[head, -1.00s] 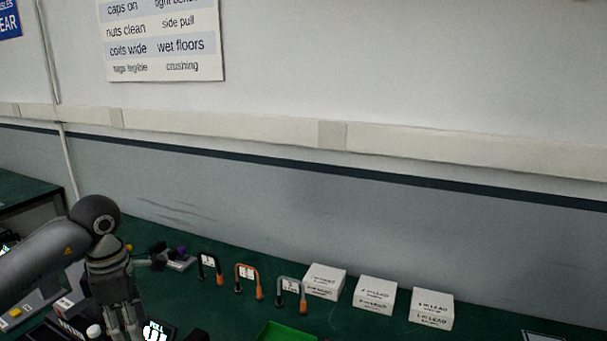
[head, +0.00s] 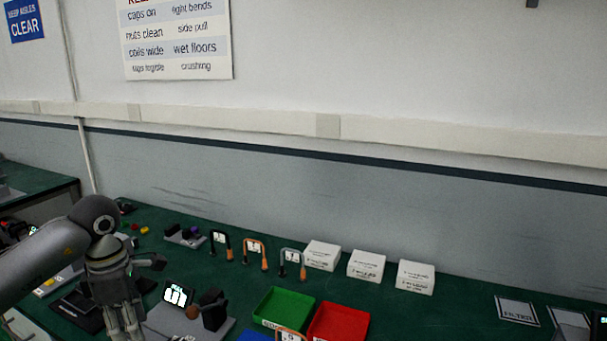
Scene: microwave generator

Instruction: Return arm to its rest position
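My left arm comes in from the left edge. Its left gripper (head: 128,325) points down over the left part of the green bench (head: 450,312), and its fingertips are at or past the bottom edge of the picture. Whether its fingers are apart or together is not clear, and I see nothing held between them. My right arm and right gripper are not in view.
Right of the gripper stands a grey device with a lit display (head: 178,296). A green bin (head: 283,308) and a red bin (head: 338,322) sit at front centre. Several white boxes (head: 366,265) and cable-like hoops (head: 254,253) line the back. A FILTER sign (head: 517,311) lies at right.

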